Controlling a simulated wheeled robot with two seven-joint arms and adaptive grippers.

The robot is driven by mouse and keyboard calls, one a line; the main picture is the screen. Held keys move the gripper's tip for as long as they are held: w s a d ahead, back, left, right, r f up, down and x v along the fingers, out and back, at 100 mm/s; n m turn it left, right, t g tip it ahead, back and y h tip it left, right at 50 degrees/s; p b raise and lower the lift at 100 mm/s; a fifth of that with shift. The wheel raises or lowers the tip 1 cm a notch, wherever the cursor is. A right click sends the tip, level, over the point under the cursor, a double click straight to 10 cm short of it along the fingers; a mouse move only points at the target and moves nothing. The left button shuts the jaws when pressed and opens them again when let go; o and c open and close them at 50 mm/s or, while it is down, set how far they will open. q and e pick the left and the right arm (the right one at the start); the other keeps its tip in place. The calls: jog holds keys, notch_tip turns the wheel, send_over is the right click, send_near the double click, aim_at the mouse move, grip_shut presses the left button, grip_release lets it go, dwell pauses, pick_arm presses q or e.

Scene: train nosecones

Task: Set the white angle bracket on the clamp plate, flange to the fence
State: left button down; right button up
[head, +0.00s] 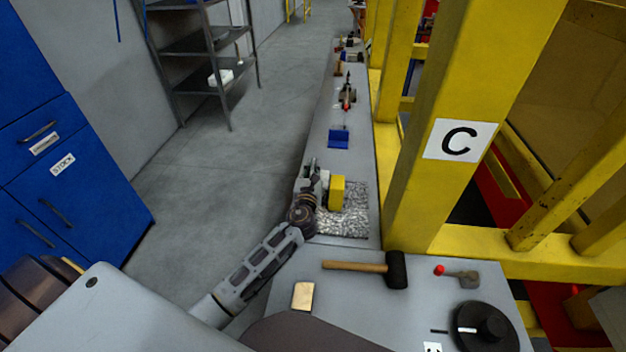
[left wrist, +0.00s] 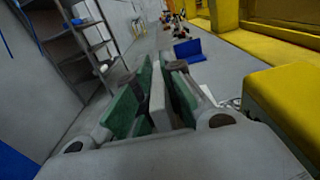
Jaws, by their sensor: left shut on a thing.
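My left gripper (head: 312,170) is at the left edge of the long grey bench, beside a yellow block (head: 337,190). In the left wrist view its green-padded fingers (left wrist: 160,80) are closed on a thin pale piece, which looks like the white angle bracket (left wrist: 158,102). The piece stands upright between the pads, and the fingers hide much of it. The yellow block is to the right of the fingers, apart from them. A speckled grey-white patch (head: 350,222) lies on the bench by the gripper. I cannot clearly make out the clamp plate or its fence. My right gripper is out of view.
A blue piece (head: 338,139) sits farther along the bench, with small tools beyond. A mallet (head: 358,266), a red-tipped tool (head: 458,274) and a black round knob (head: 486,327) are on the near table. A yellow post (head: 455,110) stands close on the right.

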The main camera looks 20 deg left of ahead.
pick_arm(q)
jog(key=shift+f, duration=0.15)
jog(key=shift+f+b, duration=0.5)
jog(key=shift+f, duration=1.45)
jog(key=shift+f, duration=0.15)
jog(key=c, duration=1.5)
grip_release()
jog(key=shift+s, duration=0.15)
